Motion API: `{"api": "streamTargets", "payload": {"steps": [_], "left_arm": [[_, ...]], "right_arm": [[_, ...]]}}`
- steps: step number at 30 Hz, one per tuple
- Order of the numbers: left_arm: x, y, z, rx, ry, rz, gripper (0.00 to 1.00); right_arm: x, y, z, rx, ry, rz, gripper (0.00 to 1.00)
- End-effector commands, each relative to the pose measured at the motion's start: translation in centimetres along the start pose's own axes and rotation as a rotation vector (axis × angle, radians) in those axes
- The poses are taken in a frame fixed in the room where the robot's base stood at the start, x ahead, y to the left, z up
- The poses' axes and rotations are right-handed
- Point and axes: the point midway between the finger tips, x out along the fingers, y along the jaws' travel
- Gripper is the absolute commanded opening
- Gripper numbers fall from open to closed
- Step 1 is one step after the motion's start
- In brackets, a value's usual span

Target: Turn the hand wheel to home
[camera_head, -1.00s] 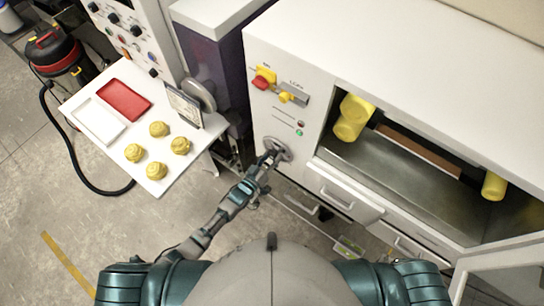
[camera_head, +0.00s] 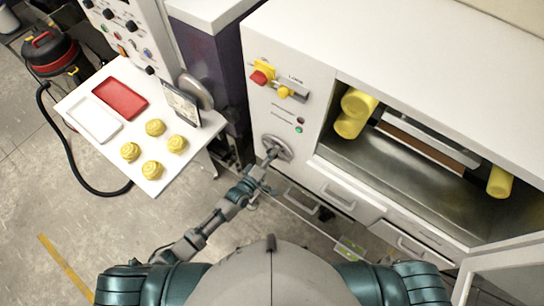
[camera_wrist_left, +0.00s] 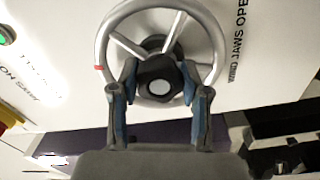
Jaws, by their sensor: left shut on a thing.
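The grey hand wheel (camera_head: 277,147) is on the white front panel of the machine. In the left wrist view the wheel (camera_wrist_left: 104,38) has a round rim, spokes and a dark hub with a pale centre. A red mark sits on the left of its rim. My left gripper (camera_head: 270,157) is at the wheel. In the left wrist view its fingers (camera_wrist_left: 160,75) are on both sides of the dark hub, shut on it. The panel lettering beside the wheel reads "JAWS OPEN" on the right. My right gripper is not seen.
Above the wheel are a red and yellow switch (camera_head: 262,74) and small indicator lights. To the right, an open bay holds yellow cylinders (camera_head: 499,181) and a brown bar (camera_head: 425,143). Drawers (camera_head: 338,194) are below. A white table (camera_head: 160,183) with trays and yellow items stands left.

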Motion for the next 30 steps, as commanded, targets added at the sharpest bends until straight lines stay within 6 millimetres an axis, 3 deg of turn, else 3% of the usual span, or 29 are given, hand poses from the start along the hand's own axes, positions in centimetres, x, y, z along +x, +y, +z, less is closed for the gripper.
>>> {"api": "streamTargets", "payload": {"steps": [12,30], "left_arm": [[-0.05,-0.23,-0.20,-0.218,0.003,-0.003,0.00],[-0.10,-0.23,-0.21,-0.263,0.003,-0.005,0.00]], "right_arm": [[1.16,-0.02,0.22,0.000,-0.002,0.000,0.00],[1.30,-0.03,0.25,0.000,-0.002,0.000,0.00]]}}
